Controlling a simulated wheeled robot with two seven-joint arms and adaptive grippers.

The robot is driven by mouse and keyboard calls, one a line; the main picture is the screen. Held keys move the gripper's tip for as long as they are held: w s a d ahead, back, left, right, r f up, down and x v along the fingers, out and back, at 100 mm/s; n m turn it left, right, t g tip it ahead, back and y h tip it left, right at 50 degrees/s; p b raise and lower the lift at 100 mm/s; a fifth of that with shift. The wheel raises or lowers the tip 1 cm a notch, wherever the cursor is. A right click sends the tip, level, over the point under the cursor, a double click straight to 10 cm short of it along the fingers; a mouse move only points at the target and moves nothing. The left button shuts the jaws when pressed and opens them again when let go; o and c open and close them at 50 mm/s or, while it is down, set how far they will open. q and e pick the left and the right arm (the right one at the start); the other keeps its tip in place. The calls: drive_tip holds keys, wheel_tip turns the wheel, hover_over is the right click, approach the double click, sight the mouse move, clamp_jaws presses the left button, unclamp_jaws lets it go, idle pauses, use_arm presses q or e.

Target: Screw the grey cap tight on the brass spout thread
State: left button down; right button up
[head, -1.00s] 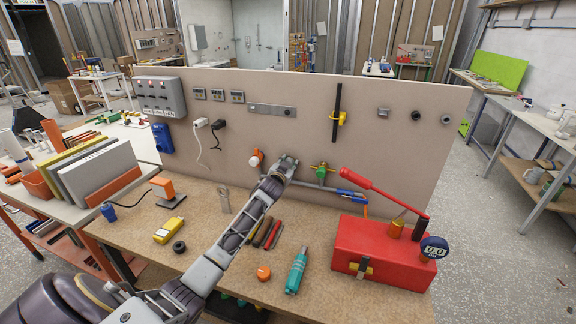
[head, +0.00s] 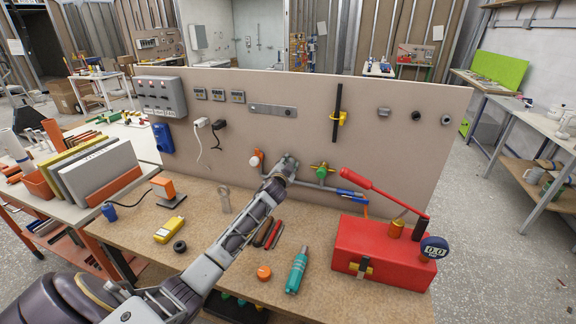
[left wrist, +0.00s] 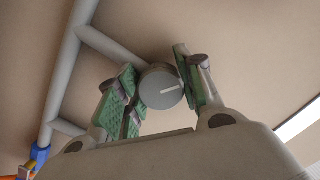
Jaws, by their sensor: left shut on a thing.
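My left gripper (head: 287,163) is at the pipework on the upright board in the head view. In the left wrist view its two green-padded fingers (left wrist: 157,78) are shut on the grey cap (left wrist: 158,92), one on each side. The cap is round and faces the camera, with a white line mark on its face pointing right and slightly up. The brass spout thread is hidden behind the cap and fingers, so I cannot tell how far the cap sits on it. My right gripper is not in view.
A grey pipe (left wrist: 62,75) runs close to the fingers. A green valve (head: 321,170) is just right of the gripper. A red pump box (head: 375,250) with a lever stands at the bench's right.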

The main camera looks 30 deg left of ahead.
use_arm(q)
drive_tip(key=shift+a+m, duration=0.15)
drive_tip(key=shift+m, duration=0.25)
drive_tip(key=shift+r+m, duration=0.1)
drive_tip(key=shift+m, duration=0.5)
drive_tip(key=shift+y, duration=0.3)
drive_tip(key=shift+m, duration=0.6)
drive_tip(key=shift+r+m+y+b, duration=0.15)
drive_tip(key=shift+m+y+b, duration=0.15)
drive_tip(key=shift+m, duration=0.7)
drive_tip(key=shift+a+m+t, duration=0.1)
drive_tip(key=shift+m+t, duration=0.3)
drive_tip(key=shift+m, duration=0.4)
drive_tip(key=shift+r+m, duration=0.1)
drive_tip(key=shift+m, duration=0.7)
drive_tip(key=c, duration=1.1)
unclamp_jaws()
drive_tip(key=shift+w, duration=0.25)
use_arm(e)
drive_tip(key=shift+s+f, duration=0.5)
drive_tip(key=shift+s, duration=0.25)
